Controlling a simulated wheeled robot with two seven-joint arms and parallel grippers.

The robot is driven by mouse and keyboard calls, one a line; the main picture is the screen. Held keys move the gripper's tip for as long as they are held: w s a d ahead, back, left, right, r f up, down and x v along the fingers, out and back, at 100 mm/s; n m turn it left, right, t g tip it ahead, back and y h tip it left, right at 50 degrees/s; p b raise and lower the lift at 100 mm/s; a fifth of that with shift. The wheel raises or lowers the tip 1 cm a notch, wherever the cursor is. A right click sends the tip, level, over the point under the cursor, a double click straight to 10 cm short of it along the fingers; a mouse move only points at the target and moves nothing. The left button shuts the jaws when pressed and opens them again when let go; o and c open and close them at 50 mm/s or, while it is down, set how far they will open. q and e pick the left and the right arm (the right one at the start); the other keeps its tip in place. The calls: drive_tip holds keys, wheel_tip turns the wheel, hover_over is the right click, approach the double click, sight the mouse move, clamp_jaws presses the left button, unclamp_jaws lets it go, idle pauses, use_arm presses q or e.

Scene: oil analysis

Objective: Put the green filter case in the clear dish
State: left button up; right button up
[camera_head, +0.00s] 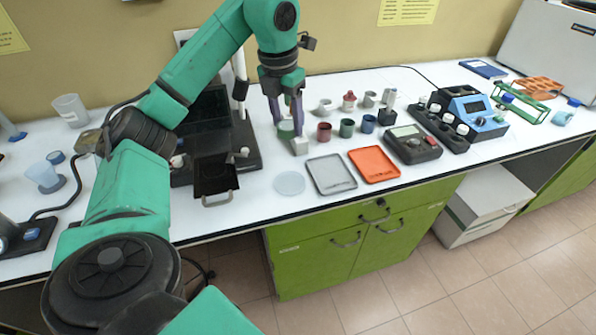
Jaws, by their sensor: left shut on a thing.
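My left gripper (286,122) points down over the bench at the back middle. Its fingers are shut on the green filter case (286,131), which shows low between the fingertips; they partly hide it. I cannot tell whether the case touches the bench. The clear dish (289,183) is a flat, round, pale disc near the bench's front edge, in front of the gripper, and looks empty. My right gripper is not in view.
A small grey block (299,146) stands close by the gripper. A grey tray (331,174) and an orange tray (374,164) lie right of the dish. A black stand (246,150) is to the left.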

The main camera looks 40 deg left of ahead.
sight(282, 129)
use_arm(q)
wheel_tip(282, 129, down, 16)
drive_tip(key=b, duration=0.3)
drive_tip(key=shift+a+r, duration=0.1)
drive_tip(key=shift+r, duration=0.1)
drive_tip(key=shift+f, duration=0.35)
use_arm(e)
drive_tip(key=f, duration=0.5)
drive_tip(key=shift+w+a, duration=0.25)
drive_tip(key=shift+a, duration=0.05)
use_arm(q)
drive_tip(key=o, duration=1.3)
drive_tip(key=shift+f, duration=0.15)
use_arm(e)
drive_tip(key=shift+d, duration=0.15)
use_arm(q)
drive_tip(key=r, duration=0.4)
drive_tip(key=s+r+p, duration=0.1)
drive_tip(key=r, duration=0.3)
drive_tip(key=r+p, duration=0.1)
drive_tip(key=r, duration=0.3)
drive_tip(key=shift+s+r, duration=0.2)
drive_tip(key=shift+r, duration=0.05)
drive_tip(key=shift+f, duration=0.1)
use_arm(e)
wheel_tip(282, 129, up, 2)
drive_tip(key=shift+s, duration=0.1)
